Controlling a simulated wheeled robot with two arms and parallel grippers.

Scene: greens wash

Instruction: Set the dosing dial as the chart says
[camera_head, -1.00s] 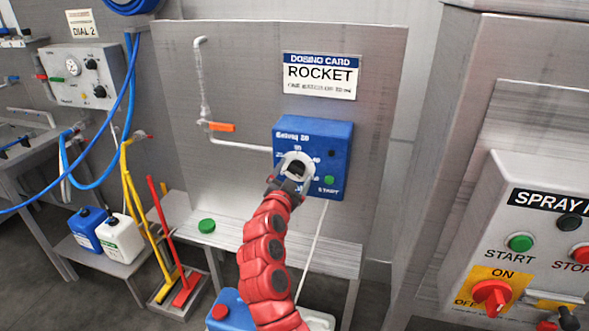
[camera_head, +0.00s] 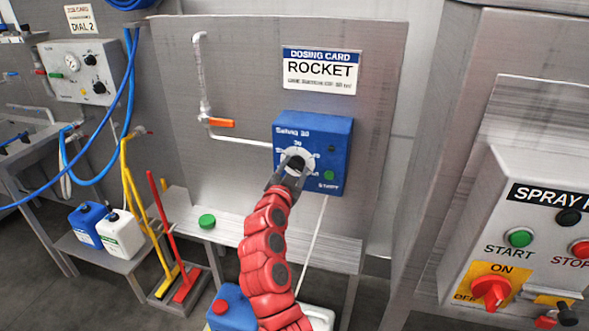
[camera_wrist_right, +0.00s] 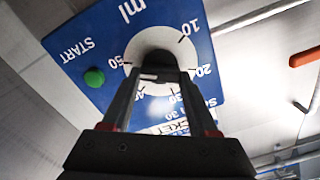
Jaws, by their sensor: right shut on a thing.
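The blue dosing box (camera_head: 340,130) hangs on the steel panel, with a white round dial (camera_head: 308,160) and a dark knob (camera_head: 296,162). Its top line seems to read "Setting 30". In the right wrist view the blue face (camera_wrist_right: 75,45) is upside down, with marks from 10 to 50 around the knob (camera_wrist_right: 158,62). My right gripper (camera_head: 288,174) is shut on the knob; both fingers (camera_wrist_right: 155,82) reach it in the wrist view. The dosing card (camera_head: 320,70) above says ROCKET; its small line is unreadable. My left gripper is out of view.
A green START button (camera_head: 329,175) sits low on the box, right of the dial. A pipe with an orange-handled valve (camera_head: 220,123) is left of it. The spray panel (camera_head: 540,240) stands at the right. A steel bench (camera_head: 320,250) runs below.

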